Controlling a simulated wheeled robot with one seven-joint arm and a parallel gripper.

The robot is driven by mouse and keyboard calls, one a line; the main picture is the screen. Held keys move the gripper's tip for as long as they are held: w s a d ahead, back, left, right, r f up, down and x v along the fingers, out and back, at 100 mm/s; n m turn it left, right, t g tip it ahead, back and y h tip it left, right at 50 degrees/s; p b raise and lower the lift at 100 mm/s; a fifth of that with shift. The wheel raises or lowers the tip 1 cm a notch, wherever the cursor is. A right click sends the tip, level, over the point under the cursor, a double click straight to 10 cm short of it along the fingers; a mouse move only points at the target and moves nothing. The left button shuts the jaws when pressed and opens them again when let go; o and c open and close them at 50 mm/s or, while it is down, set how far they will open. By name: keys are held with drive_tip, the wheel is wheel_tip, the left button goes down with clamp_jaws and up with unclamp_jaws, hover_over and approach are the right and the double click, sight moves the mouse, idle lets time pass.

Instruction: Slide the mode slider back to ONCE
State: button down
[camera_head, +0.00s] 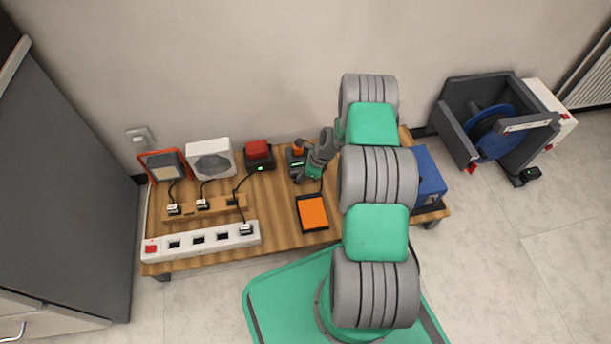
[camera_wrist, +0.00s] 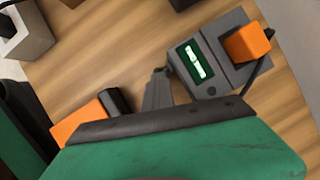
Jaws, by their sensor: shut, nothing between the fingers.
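The laser marker (camera_head: 297,159) is a small dark grey device with an orange block on the wooden bench. In the wrist view it (camera_wrist: 207,82) shows a lit green display (camera_wrist: 194,62) with white marks, a small round button and the orange block (camera_wrist: 247,43) at its right. I cannot make out the mode slider or its position. My gripper (camera_wrist: 159,73) is shut and empty, its fingertips just left of the marker's display side. Whether they touch it is not clear. In the head view my gripper (camera_head: 302,177) is at the marker's near side, partly hidden by my wrist.
An orange pad (camera_head: 312,212) in a dark frame lies nearer on the bench. A white power strip (camera_head: 200,241), a lamp (camera_head: 163,165), a fan (camera_head: 211,160) and a red-topped box (camera_head: 258,155) are left. A blue box (camera_head: 429,174) and a cable reel (camera_head: 493,127) are right.

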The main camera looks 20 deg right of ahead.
drive_tip(key=shift+s+a+f, duration=0.15)
drive_tip(key=shift+a+f, duration=0.1)
drive_tip(key=shift+a, duration=0.35)
drive_tip(key=shift+d, duration=0.15)
drive_tip(key=d+f+p+v, duration=0.15)
drive_tip(key=p+v, duration=0.45)
drive_tip(key=v, duration=0.7)
wheel_tip(320, 180, up, 20)
drive_tip(key=a+n+h+p, duration=0.1)
drive_tip(key=a+n+p, duration=0.1)
drive_tip(key=n+p, duration=0.45)
drive_tip(key=s+a+r+n+h+p, duration=0.1)
drive_tip(key=a+r+n+p, duration=0.3)
drive_tip(key=r, duration=0.7)
drive_tip(key=s+a+r+n+p, duration=0.1)
drive_tip(key=s+r+p, duration=0.1)
drive_tip(key=r+p, duration=0.7)
drive_tip(key=s+a+r+n+p, duration=0.2)
drive_tip(key=s+r+n+p, duration=0.2)
drive_tip(key=r, duration=0.5)
drive_tip(key=s+a+r+n+h+p, duration=0.1)
drive_tip(key=s+r+n+p, duration=0.3)
drive_tip(key=r, duration=0.5)
drive_tip(key=s+a+r+n+h+p, duration=0.1)
drive_tip(key=s+a+r+n+p, duration=0.3)
drive_tip(key=s+r, duration=0.3)
wheel_tip(320, 180, up, 3)
drive_tip(key=shift+f+t, duration=0.1)
drive_tip(key=shift+t, duration=0.3)
